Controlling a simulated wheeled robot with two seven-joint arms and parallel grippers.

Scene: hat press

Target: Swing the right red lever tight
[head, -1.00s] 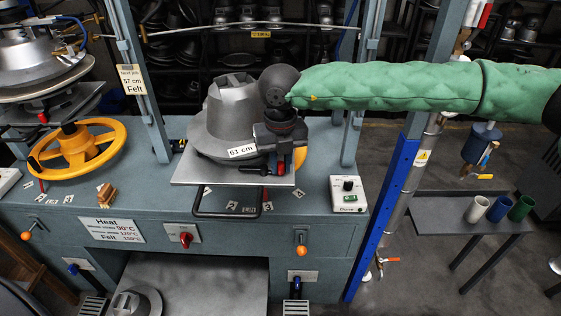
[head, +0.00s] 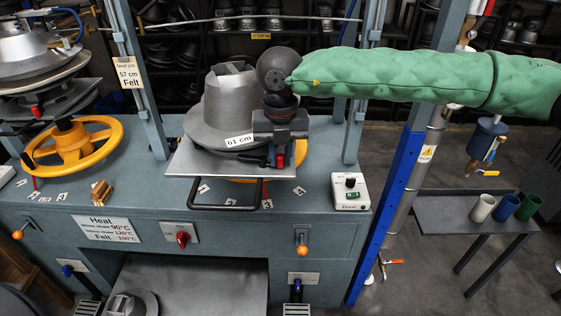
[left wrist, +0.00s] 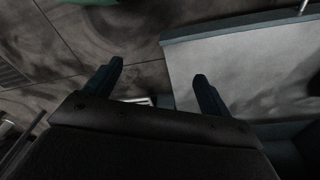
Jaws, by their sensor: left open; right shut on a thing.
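The right red lever (head: 280,160) shows as a small red piece at the front right of the grey plate (head: 205,187) under the metal hat mould (head: 225,115). My right gripper (head: 281,145) points down over the plate's right side and is shut on the lever. Its dark fingers hide most of the lever, so its exact angle is unclear. My left gripper (left wrist: 158,88) is open and empty in the left wrist view, above the floor. It does not show in the head view.
A black bar handle (head: 228,207) runs along the plate's front. Blue-grey press posts (head: 142,95) stand on both sides. A white control box (head: 349,192) sits right of the plate. A yellow handwheel (head: 70,148) is at the left.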

